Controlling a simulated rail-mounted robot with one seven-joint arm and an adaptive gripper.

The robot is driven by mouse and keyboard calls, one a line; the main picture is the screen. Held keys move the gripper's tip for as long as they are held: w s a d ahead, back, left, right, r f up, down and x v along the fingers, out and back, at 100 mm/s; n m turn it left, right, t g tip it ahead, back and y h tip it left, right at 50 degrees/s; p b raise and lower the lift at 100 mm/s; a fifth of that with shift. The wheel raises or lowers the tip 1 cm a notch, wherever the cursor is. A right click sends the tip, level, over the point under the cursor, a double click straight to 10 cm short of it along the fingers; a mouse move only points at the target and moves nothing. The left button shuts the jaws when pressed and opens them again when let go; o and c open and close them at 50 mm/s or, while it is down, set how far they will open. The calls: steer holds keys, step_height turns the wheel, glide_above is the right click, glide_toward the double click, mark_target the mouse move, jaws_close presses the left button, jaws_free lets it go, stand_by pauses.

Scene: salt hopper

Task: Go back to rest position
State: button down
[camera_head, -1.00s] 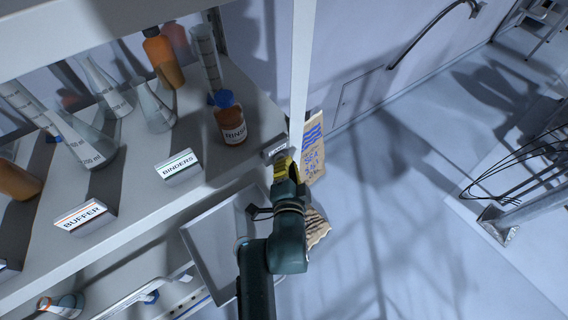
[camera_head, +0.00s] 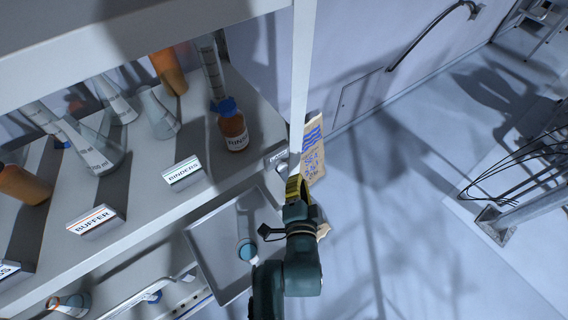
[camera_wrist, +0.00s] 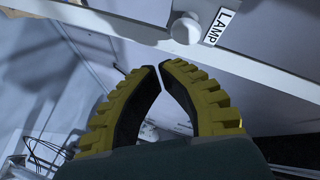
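My gripper (camera_head: 297,187) is beside the shelf's front corner post in the head view, above the right side of the grey tray. In the wrist view my gripper (camera_wrist: 157,67) shows two yellow ribbed fingers with dark inner pads. My dark green wrist and arm reach up from the bottom of the head view.
A shelf (camera_head: 150,205) holds bottles and flasks; an orange bottle (camera_head: 233,128) stands near its right end. Below are a grey tray (camera_head: 205,245) and a paper bag (camera_head: 314,150) behind the post. A white knob (camera_wrist: 186,29) sits by a LAMP label.

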steer(key=shift+s+d+p, duration=0.45)
steer(key=shift+s+d, duration=0.3)
steer(key=shift+s, duration=0.1)
